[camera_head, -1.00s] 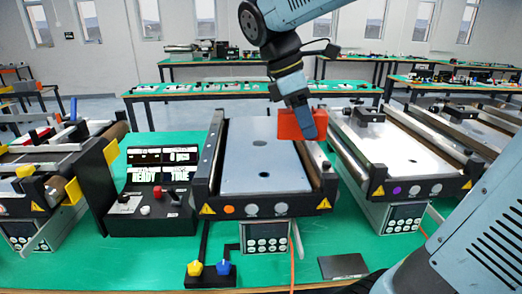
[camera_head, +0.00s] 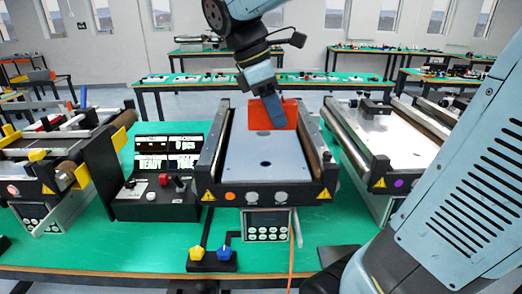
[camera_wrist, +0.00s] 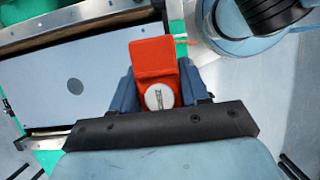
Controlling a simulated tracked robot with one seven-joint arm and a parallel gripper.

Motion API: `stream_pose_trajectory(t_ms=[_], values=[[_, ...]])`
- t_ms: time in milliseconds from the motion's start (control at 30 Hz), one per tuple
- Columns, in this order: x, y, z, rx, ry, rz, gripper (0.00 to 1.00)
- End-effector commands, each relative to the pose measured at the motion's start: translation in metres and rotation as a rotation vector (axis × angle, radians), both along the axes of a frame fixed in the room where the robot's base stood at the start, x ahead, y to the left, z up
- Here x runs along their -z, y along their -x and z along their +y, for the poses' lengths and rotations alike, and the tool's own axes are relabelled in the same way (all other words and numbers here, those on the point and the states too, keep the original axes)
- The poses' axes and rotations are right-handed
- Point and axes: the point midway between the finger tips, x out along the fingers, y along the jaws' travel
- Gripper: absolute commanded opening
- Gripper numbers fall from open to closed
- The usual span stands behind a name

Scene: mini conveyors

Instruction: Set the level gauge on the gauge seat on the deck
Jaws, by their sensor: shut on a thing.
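The level gauge appears to be the orange-red block (camera_head: 290,113) in my gripper (camera_head: 273,124). It hangs over the far part of the pale blue deck (camera_head: 265,178) of the middle conveyor. My finger covers part of it in the head view. In the wrist view, my gripper (camera_wrist: 158,88) is shut on the block (camera_wrist: 153,57), which has a round white face (camera_wrist: 159,96) between the fingers. The deck (camera_wrist: 90,65) with its dark round spot lies to the left there.
A dark rail with yellow warning triangles (camera_head: 325,193) edges the deck's near end. A control box with lit displays (camera_head: 165,160) stands left of the conveyor. Another conveyor (camera_head: 395,137) stands to the right. A blue and a yellow knob (camera_head: 196,253) sit in front.

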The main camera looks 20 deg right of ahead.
Motion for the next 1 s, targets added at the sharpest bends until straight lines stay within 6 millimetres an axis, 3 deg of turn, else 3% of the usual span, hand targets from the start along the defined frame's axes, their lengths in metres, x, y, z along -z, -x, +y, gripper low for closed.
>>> stream_pose_trajectory(t_ms=[333, 767, 1000], values=[[0.004, -0.010, -0.003, 0.003, 0.001, 0.003, 0.00], [0.040, -0.087, -0.022, 0.003, 0.001, 0.003, 0.00], [0.076, -0.117, -0.030, 0.004, 0.000, 0.002, 0.00]])
